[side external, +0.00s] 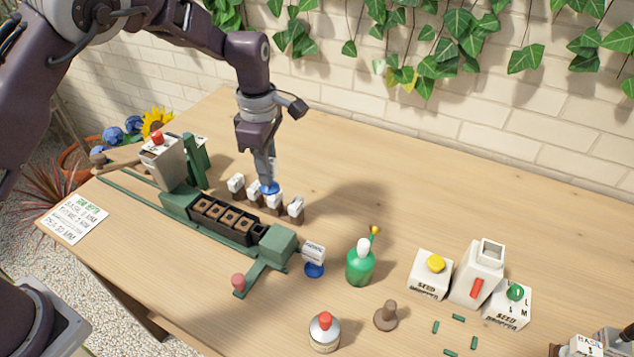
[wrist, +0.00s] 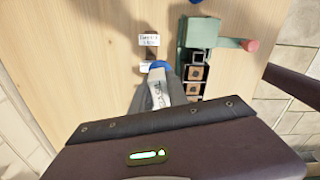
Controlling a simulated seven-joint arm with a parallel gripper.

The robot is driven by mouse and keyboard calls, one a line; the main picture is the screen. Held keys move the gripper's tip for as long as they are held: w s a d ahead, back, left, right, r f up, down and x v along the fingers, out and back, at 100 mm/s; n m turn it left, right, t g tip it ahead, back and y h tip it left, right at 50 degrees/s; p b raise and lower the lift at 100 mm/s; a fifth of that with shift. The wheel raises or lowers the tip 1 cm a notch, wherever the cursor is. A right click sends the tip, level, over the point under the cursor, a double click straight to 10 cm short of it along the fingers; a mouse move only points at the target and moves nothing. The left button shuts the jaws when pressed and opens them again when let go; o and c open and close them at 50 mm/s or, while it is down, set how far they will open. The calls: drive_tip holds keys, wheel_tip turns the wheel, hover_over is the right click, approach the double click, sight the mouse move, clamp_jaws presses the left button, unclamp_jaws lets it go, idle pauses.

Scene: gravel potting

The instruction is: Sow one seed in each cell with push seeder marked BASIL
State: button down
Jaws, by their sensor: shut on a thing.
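My gripper (side external: 265,168) points down behind the seed tray and is shut on a white seeder with a blue end (side external: 270,188). In the wrist view, my gripper (wrist: 168,88) holds the white seeder (wrist: 160,96), whose sideways lettering seems to read BASIL but is blurred. The black tray (side external: 240,237) holds several brown cells (side external: 226,217) in a row within a green fixture. The cells also show in the wrist view (wrist: 195,74), right of the seeder. The seeder is beside the cells, not over them. Whether the cells hold seeds cannot be told.
Small white labels (side external: 236,184) stand behind the tray. A green bottle (side external: 361,265), seed boxes (side external: 430,276) and a red-knobbed tin (side external: 324,332) stand to the right. The table (side external: 420,210) is clear behind them.

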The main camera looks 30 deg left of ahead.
drive_tip(key=s+a+n, duration=0.1)
drive_tip(key=s+a, duration=0.1)
drive_tip(key=a, duration=0.2)
drive_tip(key=s+a+n, duration=0.1)
drive_tip(key=s+a, duration=0.2)
drive_tip(key=a, duration=0.1)
drive_tip(key=s+a+n, duration=0.1)
drive_tip(key=s+a, duration=0.1)
drive_tip(key=a, duration=0.3)
drive_tip(key=shift+s+r, duration=0.1)
drive_tip(key=shift+s, duration=0.2)
drive_tip(key=shift+s+a+f, duration=0.1)
drive_tip(key=shift+a+f, duration=0.05)
drive_tip(key=shift+f, duration=1.25)
drive_tip(key=shift+f, duration=0.6)
drive_tip(key=shift+r, duration=1.55)
drive_tip(key=shift+d+r, duration=0.2)
drive_tip(key=shift+d, duration=0.8)
drive_tip(key=shift+d+r, duration=0.15)
drive_tip(key=shift+d, duration=0.8)
drive_tip(key=shift+f, duration=1.3)
drive_tip(key=shift+f, duration=0.6)
